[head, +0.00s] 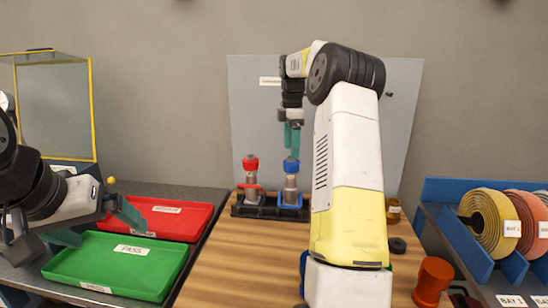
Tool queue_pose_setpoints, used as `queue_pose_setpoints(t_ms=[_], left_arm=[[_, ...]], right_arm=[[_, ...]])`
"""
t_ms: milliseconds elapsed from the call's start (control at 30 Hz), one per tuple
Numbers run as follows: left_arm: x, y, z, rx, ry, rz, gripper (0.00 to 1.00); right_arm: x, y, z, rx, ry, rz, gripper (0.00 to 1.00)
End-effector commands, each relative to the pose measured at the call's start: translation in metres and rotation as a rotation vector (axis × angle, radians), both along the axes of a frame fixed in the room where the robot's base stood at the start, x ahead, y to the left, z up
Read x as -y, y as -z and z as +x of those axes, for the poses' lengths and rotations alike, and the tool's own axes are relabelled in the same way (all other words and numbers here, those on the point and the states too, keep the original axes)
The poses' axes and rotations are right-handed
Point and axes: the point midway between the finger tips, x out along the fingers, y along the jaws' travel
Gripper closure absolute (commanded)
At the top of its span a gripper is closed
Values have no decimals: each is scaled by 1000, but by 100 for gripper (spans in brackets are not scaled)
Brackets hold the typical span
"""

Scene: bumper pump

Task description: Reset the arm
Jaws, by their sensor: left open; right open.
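My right arm (345,150) rises in front of the workbench and bends over at the top. Its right gripper (292,142) points down, open, with teal fingers above the blue-topped metal pump (291,183); whether its tips touch the blue cap, I cannot tell. A red-topped pump (251,177) stands to the left; both sit in a black holder (268,211). My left gripper (100,227) is open and empty at the left, its teal fingers over the edges of the green PASS tray (120,262). The arm hides part of the bench.
A red tray (172,217) lies behind the green one. A yellow-framed clear case (55,110) stands back left. An orange-red container (433,281), a small amber jar (393,211) and a blue rack (462,237) of coloured rolls are at the right. Bare wood (230,270) shows mid-bench.

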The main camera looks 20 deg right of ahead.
Motion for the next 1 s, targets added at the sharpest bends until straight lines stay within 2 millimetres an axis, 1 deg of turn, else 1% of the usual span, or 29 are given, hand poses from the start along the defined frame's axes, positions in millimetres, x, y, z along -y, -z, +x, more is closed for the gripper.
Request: queue_pose_setpoints(t_ms=[33, 100, 200, 600, 700, 767, 867, 967, 1000], left_arm=[[0, 0, 0, 0, 0, 0, 2], [0, 0, 0, 0, 0, 0, 2], [0, 0, 0, 0, 0, 0, 2], [0, 0, 0, 0, 0, 0, 2], [0, 0, 0, 0, 0, 0, 2], [0, 0, 0, 0, 0, 0, 2], [0, 0, 0, 0, 0, 0, 2], [0, 0, 0, 0, 0, 0, 2], [0, 0, 0, 0, 0, 0, 2]], right_arm=[[0, -6, 1, 3, -1, 0, 28], [0, -13, 1, 1, -1, 0, 28], [0, -17, 0, 0, -2, 0, 28], [-1, -18, 0, 0, 0, 0, 28], [-6, -25, -4, 13, 18, -3, 28], [-13, -33, -10, 27, 46, -5, 28], [-33, -52, -28, 70, 131, -5, 28], [-57, -72, -56, 123, 251, 4, 28], [-67, -78, -68, 146, 301, 13, 28]])
